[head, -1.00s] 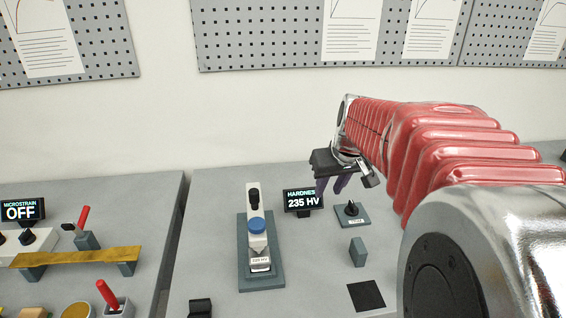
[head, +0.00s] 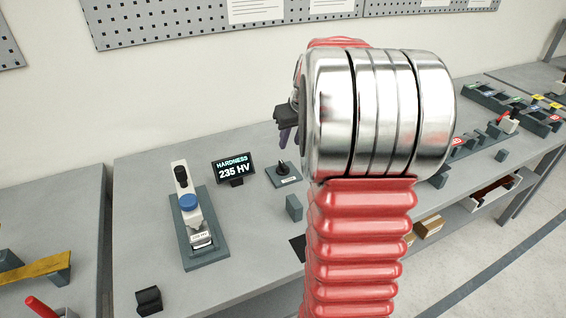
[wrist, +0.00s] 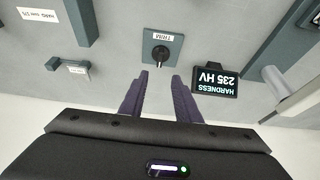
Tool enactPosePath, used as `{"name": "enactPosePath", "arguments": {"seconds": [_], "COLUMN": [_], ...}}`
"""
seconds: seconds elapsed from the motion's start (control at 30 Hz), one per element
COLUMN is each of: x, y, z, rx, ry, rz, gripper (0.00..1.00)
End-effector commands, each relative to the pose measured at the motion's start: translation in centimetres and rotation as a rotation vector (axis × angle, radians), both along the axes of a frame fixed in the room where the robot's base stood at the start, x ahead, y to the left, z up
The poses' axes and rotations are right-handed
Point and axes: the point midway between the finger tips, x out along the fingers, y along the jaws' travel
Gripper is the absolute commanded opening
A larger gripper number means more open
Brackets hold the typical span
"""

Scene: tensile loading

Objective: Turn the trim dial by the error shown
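The trim dial (head: 282,168) is a small black knob on a grey plate, right of the hardness display in the head view. In the wrist view the dial (wrist: 160,53) sits on its plate labelled TRIM, just beyond my fingertips. The hardness display (head: 234,170) reads 235 HV; it also shows upside down in the wrist view (wrist: 216,79). My gripper (wrist: 160,75) is open, its two purple fingers apart with nothing between them. The dial lies ahead of the gap, not between the fingers. In the head view my arm hides most of the gripper.
The hardness tester (head: 190,208) with a blue knob stands left of the display. A grey block (head: 294,207) stands near the dial. A small label in the wrist view reads "HARD", with a number too small to read surely (wrist: 37,14). A black block (head: 148,300) is at the front.

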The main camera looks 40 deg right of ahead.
Motion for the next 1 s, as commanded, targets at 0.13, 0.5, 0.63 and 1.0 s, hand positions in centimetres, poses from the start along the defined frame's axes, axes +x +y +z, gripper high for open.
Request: {"name": "enactPosePath", "arguments": {"seconds": [0.13, 0.5, 0.63, 1.0], "x": [0.4, 2.4, 3.1, 4.8], "y": [-0.1, -0.7, -0.9, -1.4], "z": [-1.2, -6.2, -8.1, -12.1], "rx": [0.003, 0.003, 0.002, 0.002], "ry": [0.002, 0.002, 0.002, 0.001], "rz": [0.001, 0.001, 0.002, -0.001], "gripper": [0.30, 0.30, 0.30, 0.30]}}
